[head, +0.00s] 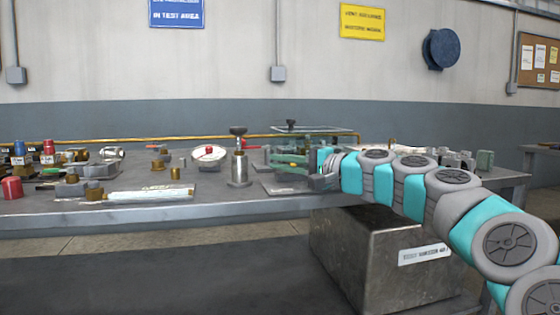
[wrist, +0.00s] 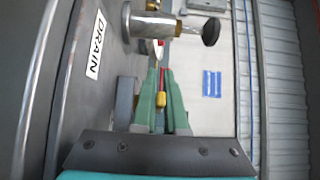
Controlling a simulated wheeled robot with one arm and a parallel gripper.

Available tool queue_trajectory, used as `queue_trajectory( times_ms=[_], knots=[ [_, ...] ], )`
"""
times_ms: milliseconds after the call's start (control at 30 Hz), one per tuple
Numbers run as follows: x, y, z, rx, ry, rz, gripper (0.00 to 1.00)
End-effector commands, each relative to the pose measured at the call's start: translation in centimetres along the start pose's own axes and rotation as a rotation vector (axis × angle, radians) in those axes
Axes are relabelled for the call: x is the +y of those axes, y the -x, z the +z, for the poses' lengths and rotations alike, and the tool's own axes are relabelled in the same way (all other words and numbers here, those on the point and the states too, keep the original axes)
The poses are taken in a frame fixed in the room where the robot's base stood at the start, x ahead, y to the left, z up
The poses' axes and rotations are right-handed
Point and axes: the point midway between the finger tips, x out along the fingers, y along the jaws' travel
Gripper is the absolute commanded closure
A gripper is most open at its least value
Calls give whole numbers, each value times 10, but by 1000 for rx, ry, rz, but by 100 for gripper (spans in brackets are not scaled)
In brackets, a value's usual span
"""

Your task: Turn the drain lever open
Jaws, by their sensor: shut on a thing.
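A red lever with a yellow part (wrist: 160,97) lies lengthwise between the green fingers of my gripper (wrist: 160,75) in the wrist view. The fingers are shut on it. A metal fitting with a black knob (wrist: 211,31) crosses just beyond the fingertips. A white label reading DRAIN (wrist: 95,44) is on the grey surface to the left. In the head view my gripper (head: 290,163) reaches in from the right over the bench. The lever is too small or hidden to make out there.
The long grey bench (head: 110,212) holds several fittings left of my gripper, including a round gauge (head: 209,153) and an upright metal valve (head: 239,165). A metal box (head: 345,255) stands below the bench's front edge. A brass pipe (head: 120,143) runs along the back.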

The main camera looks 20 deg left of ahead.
Motion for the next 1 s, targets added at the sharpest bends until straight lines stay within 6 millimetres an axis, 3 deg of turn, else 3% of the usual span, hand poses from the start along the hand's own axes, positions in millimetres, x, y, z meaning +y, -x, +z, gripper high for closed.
queue_trajectory(
  times_ms=[767,800,867,1000],
  knots=[
    [1,2,-1,-82,0,1,100],
    [1,2,-1,-81,0,1,86],
    [0,2,-1,-81,0,1,79],
    [0,2,0,-82,0,0,78]
  ],
)
